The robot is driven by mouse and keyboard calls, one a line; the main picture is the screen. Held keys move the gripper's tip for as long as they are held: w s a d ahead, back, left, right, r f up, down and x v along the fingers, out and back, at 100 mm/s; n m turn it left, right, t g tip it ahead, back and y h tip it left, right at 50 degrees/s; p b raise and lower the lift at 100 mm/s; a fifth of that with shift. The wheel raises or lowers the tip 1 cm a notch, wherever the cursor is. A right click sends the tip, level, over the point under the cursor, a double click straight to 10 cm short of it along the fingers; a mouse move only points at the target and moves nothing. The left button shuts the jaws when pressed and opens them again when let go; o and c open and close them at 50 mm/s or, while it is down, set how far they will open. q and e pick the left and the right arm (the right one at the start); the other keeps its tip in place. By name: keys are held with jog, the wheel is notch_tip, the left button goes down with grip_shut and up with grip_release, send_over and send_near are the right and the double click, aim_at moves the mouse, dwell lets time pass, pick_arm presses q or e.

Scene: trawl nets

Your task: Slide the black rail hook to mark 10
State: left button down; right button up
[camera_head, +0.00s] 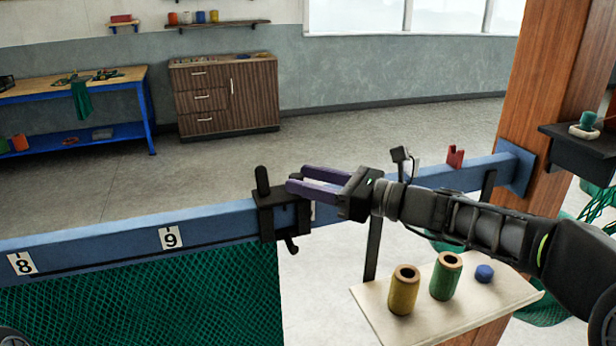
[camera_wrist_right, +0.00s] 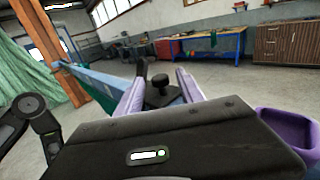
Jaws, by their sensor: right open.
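The black rail hook (camera_head: 280,218) sits on the blue rail (camera_head: 216,224), right of the mark 9 plate (camera_head: 171,238). Its upright peg stands above the rail. The mark 8 plate (camera_head: 22,263) is farther left. A sliver of a white plate (camera_head: 312,211) shows at the hook's right edge; its number is hidden. My right gripper (camera_head: 297,180) is open, its purple fingers pointing left at the hook's upper part. In the right wrist view the hook's black top (camera_wrist_right: 160,92) shows between the spread fingers; contact cannot be told. My left gripper is not in view.
Below my right arm a pale shelf (camera_head: 440,318) holds a yellow spool (camera_head: 403,290), a green spool (camera_head: 446,276) and a blue cap (camera_head: 485,273). Green net (camera_head: 150,300) hangs under the rail.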

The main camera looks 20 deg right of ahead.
grip_shut()
dwell(0.5)
dwell(1.0)
